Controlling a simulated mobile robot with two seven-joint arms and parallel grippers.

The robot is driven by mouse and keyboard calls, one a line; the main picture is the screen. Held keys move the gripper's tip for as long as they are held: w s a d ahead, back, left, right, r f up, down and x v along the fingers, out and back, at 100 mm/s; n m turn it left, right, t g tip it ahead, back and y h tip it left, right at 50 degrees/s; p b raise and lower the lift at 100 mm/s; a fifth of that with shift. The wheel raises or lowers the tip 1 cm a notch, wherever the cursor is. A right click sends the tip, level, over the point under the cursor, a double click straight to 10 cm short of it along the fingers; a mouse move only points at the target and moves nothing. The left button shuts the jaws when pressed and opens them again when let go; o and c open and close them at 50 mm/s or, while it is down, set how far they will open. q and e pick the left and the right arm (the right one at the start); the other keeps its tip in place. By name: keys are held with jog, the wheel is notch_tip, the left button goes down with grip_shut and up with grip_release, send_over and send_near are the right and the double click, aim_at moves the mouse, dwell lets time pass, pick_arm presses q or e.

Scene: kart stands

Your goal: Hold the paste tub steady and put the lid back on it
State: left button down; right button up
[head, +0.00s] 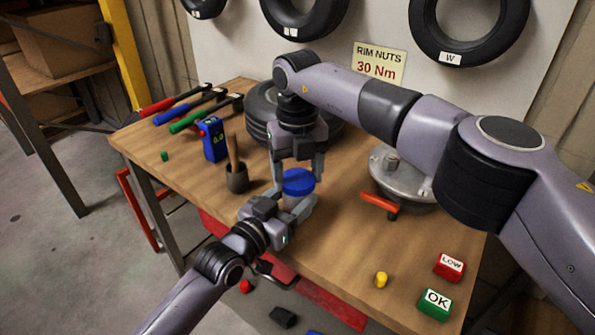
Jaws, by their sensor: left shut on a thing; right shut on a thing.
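The paste tub (292,202) is a small pale grey pot near the middle of the bench, mostly hidden by my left gripper. My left gripper (292,208) comes in from the lower left and is shut around the tub's sides. The blue round lid (299,183) is at the tub's top, roughly level. My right gripper (298,173) points down from above and is shut on the lid, one finger at each side. I cannot tell whether the lid touches the rim or hovers just over it.
A tire (259,112) lies behind. Red LOW (449,267) and green OK (434,304) blocks and a yellow piece (381,280) sit near the front right.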

jog(key=m, duration=0.6)
jog(key=shift+m, duration=0.3)
jog(key=m, duration=0.5)
jog(key=shift+m, duration=0.3)
jog(key=o, duration=1.2)
jog(key=shift+o, duration=0.2)
notch_tip(320, 180, up, 8)
jog(key=shift+f, duration=0.2)
pick_arm(q)
jog(key=shift+c, duration=0.9)
grip_release()
